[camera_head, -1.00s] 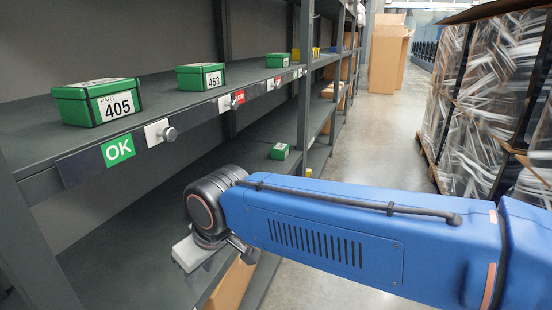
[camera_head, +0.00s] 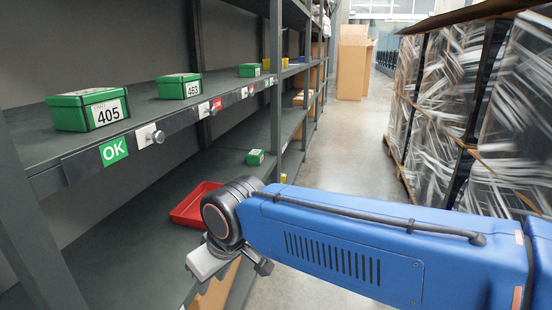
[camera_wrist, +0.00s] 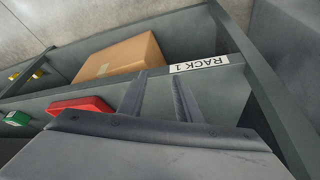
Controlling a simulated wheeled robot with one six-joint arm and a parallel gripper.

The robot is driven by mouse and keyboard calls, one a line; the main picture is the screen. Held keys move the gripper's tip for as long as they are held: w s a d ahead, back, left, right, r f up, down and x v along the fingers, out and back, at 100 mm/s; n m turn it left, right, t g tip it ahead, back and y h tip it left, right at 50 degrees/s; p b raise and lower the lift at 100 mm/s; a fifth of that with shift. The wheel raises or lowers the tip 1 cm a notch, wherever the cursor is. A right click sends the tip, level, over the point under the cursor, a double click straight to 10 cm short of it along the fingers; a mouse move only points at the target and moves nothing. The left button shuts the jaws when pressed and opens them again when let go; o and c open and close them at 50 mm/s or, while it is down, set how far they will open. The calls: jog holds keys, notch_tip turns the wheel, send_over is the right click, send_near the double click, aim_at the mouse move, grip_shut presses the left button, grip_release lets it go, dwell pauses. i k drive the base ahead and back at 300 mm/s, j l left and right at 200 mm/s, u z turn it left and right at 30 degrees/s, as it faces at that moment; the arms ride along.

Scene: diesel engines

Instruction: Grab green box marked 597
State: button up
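Green boxes stand on the rack in the head view. One marked 405 (camera_head: 88,110) is nearest on the upper shelf, and one marked 463 (camera_head: 179,86) is behind it. A third green box (camera_head: 249,70) is farther along; its number is too small to read. A small green box (camera_head: 255,157) sits on the lower shelf, its number unreadable. No label reading 597 is legible. My gripper (camera_wrist: 158,78) shows in the wrist view with two fingers apart and nothing between them. In the head view it hangs in front of the lower shelf, away from the boxes.
A red tray (camera_head: 196,205) lies on the lower shelf beside my wrist. The wrist view shows a cardboard box (camera_wrist: 122,57) and a RACK 1 label (camera_wrist: 199,64). Wrapped pallets (camera_head: 455,95) stand at right. The aisle floor (camera_head: 345,145) is clear toward cardboard boxes (camera_head: 352,62).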

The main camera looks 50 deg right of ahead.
aim_at(255, 156)
jog(key=i+l+z, duration=0.1)
jog(key=l+z, duration=0.25)
jog(key=i+l+z, duration=0.1)
jog(key=z, duration=0.25)
jog(key=i+l+z, duration=0.15)
jog(key=z, duration=0.2)
